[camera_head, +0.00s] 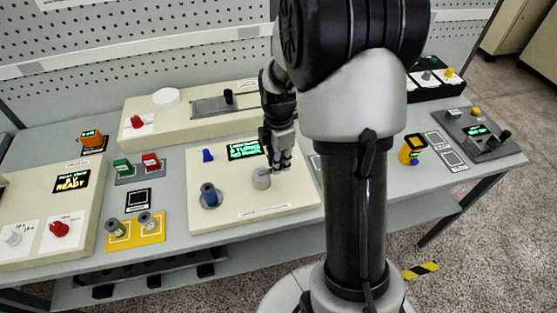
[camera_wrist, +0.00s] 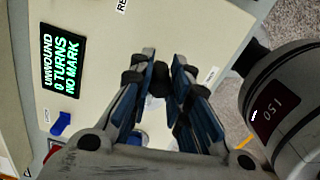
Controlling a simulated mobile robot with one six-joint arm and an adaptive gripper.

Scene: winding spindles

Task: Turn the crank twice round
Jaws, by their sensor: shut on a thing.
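The winding unit is a cream panel (camera_head: 235,210) on the bench. On it stands a pale grey cylinder (camera_head: 262,181), which seems to be the crank's hub, with a thin arm reaching right under my gripper. My gripper (camera_head: 280,162) points down just above and right of this hub. In the wrist view my gripper (camera_wrist: 163,66) has its fingers closed around a small dark knob (camera_wrist: 158,81), seemingly the crank's handle. The fingers hide most of the crank. The panel's display (camera_wrist: 62,75) reads unwound, 0 turns, no mark.
On the same panel are a blue lever (camera_head: 207,155) and a blue-grey spool (camera_head: 210,196). A yellow plate (camera_head: 135,233) with two knobs lies to the left. A cream box (camera_head: 160,120) with a red knob stands behind. A yellow-and-black object (camera_head: 411,149) stands right of my arm.

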